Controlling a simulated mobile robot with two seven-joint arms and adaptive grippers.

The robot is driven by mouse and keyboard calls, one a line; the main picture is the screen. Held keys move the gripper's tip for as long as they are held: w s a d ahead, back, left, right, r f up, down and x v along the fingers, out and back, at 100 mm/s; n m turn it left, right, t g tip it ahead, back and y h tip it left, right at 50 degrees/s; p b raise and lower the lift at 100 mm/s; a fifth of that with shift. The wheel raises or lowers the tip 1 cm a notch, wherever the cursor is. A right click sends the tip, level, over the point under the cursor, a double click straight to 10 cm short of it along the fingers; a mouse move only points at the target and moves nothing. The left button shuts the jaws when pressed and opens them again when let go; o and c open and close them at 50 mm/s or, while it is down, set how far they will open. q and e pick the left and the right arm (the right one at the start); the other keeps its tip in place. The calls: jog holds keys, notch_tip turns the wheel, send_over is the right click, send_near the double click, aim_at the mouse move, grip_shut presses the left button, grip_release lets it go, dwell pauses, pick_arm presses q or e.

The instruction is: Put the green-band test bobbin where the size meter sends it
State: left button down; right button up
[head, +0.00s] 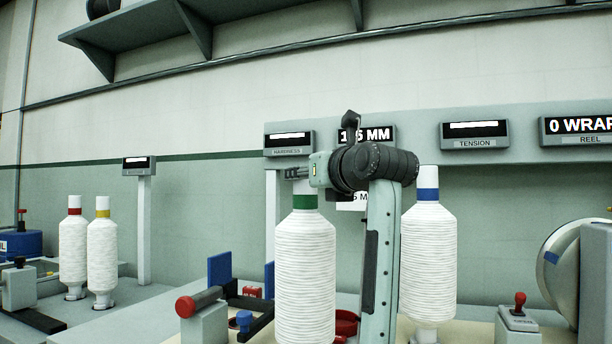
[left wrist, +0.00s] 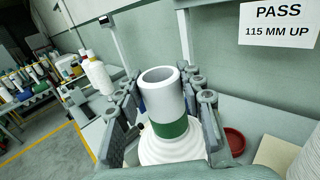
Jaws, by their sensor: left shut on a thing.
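The green-band bobbin (head: 305,262), wound with white yarn, stands upright in the middle of the head view. My left gripper (head: 300,173) is shut on its white neck, above the green band; in the left wrist view the fingers flank the open-topped tube (left wrist: 163,95). The bobbin's foot is cut off. The size meter's display (head: 352,134) on the wall reads in MM, but my arm hides part of its number. A sign (left wrist: 280,25) in the left wrist view says PASS, 115 MM UP. My right gripper is not in view.
A blue-band bobbin (head: 428,262) stands just right of my arm. Red-band (head: 73,250) and yellow-band (head: 102,252) bobbins stand at left. A red dish (left wrist: 235,142) and a cream mat (left wrist: 276,154) lie beside the held bobbin. A blue-jawed fixture (head: 219,270) is left of it.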

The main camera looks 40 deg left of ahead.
pick_arm(q)
jog(key=shift+s, duration=0.1)
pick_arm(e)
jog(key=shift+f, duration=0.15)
pick_arm(q)
jog(key=shift+f, duration=0.1)
jog(key=c, duration=1.3)
grip_release()
jog(key=shift+f, duration=0.1)
jog(key=o, duration=0.3)
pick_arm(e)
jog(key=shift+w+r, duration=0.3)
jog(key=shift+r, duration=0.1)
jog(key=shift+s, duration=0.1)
